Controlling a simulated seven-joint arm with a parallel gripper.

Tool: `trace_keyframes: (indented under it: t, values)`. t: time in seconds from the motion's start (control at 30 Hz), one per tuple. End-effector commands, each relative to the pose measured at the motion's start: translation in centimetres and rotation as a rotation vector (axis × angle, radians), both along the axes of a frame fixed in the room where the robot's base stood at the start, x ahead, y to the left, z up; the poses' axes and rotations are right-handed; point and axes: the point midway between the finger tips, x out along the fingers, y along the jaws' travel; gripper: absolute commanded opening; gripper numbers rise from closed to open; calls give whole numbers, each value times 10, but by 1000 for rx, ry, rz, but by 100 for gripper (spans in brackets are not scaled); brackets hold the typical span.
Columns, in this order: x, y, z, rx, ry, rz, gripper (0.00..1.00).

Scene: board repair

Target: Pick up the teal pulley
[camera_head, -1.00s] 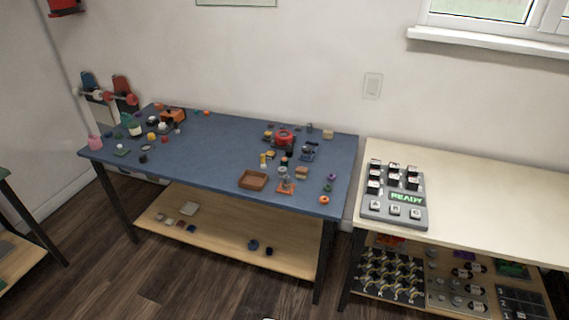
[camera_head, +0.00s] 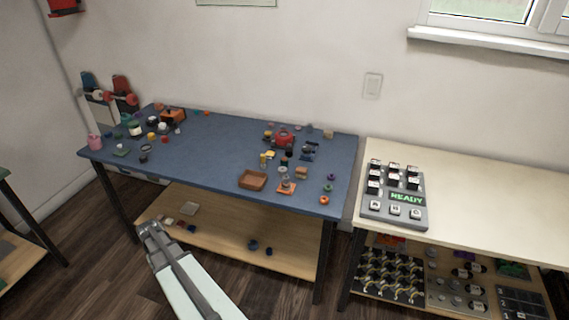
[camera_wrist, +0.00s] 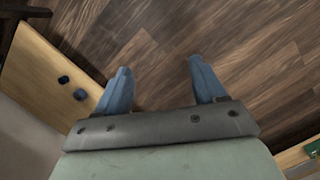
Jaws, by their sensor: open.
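I cannot single out the teal pulley for certain; the parts on the blue table (camera_head: 225,150) are very small in the head view. A small green-teal round part (camera_head: 326,188) lies near the table's right end, and other greenish parts lie at its left end. My gripper (camera_head: 150,229) is in front of the table, by the left front of its lower shelf. In the wrist view my gripper (camera_wrist: 158,72) has its two blue fingers wide apart, with only wood floor between them. It is open and empty.
The lower wooden shelf (camera_head: 225,227) holds two dark blue round parts (camera_head: 253,245), also in the wrist view (camera_wrist: 63,79). A brown tray (camera_head: 252,180) sits at the blue table's front. A cream table (camera_head: 480,200) with a READY button panel (camera_head: 395,208) stands right.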

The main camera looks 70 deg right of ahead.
Motion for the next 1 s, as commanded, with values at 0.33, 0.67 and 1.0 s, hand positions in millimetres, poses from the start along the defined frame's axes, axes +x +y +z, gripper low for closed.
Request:
trace_keyframes:
  t: [0.33, 0.67, 1.0]
  values:
    - [22, -146, 101, -70, -96, -178, 70]
    - [0, -269, 208, -142, -167, -330, 70]
    - [-90, -396, 263, -161, -155, -533, 70]
